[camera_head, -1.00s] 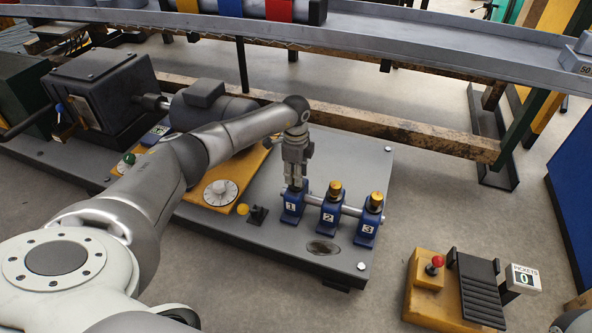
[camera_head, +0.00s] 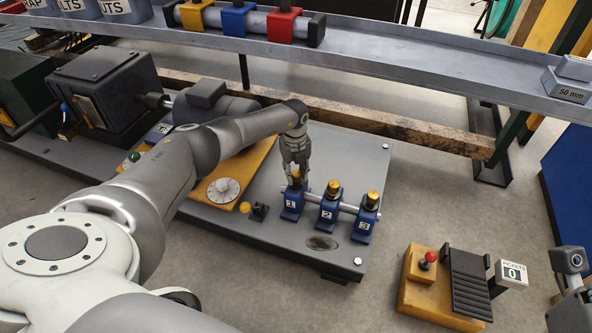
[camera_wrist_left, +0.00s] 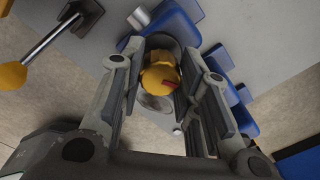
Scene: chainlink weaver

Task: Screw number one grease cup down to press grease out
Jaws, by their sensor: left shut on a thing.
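The blue number one block (camera_head: 291,204) stands on the grey base plate, with a brass grease cup (camera_head: 296,178) on top. My left gripper (camera_head: 296,174) comes down from above with its fingers on either side of this cup and is shut on it. In the left wrist view the yellow cup (camera_wrist_left: 160,76) sits between the two fingers, with a red mark on its side. The number two block (camera_head: 328,212) and number three block (camera_head: 363,222) stand to the right with their own brass caps. Part of my right arm shows at the right edge; its fingers are not clear.
A horizontal rod (camera_head: 346,207) runs through the blocks. A white dial (camera_head: 223,190) and a small black switch (camera_head: 259,211) are to the left. A dark oval patch (camera_head: 321,243) lies in front. A yellow pedal box (camera_head: 418,295) stands on the floor; a grey rail (camera_head: 420,75) crosses behind.

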